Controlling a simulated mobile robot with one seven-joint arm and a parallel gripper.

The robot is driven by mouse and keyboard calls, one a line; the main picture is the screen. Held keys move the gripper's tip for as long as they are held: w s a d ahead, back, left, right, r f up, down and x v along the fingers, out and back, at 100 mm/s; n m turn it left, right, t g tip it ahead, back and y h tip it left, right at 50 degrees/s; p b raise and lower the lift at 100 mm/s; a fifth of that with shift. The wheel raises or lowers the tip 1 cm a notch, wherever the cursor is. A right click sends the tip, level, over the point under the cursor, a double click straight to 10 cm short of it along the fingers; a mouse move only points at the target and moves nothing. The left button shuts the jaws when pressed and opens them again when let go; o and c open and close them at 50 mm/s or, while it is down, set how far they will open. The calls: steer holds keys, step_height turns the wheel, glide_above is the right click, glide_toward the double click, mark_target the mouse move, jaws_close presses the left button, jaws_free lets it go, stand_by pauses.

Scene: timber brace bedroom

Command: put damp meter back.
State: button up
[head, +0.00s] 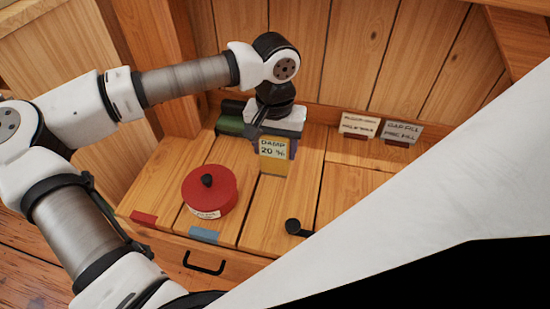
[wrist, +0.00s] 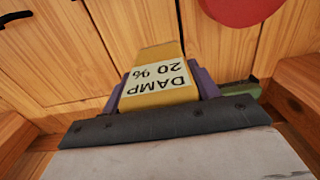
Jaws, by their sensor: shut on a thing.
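The damp meter (head: 274,168) is a yellow block with a pale label reading "DAMP 20 %". My gripper (head: 275,147) is shut on it, with its purple fingers on both sides. The meter is towards the back of the wooden top (head: 303,165), label facing the head camera. In the wrist view the meter (wrist: 158,93) sits between the fingers of my gripper (wrist: 160,88). I cannot tell whether its lower end touches the wood.
A red round tin (head: 222,181) with a black knob stands front left of the meter. Red (head: 143,218) and blue (head: 205,234) strips mark the front edge. A black knobbed piece (head: 293,226) lies front right. A green item (head: 230,126) and two cards (head: 358,124) (head: 403,131) are at the back.

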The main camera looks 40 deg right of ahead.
steer(key=shift+f+b, duration=0.8)
steer(key=shift+f, duration=1.55)
steer(key=shift+f, duration=0.15)
steer(key=o, duration=1.1)
step_height(320, 180, up, 12)
steer(key=p, duration=0.4)
steer(key=shift+f, duration=0.1)
steer(key=shift+r, duration=0.25)
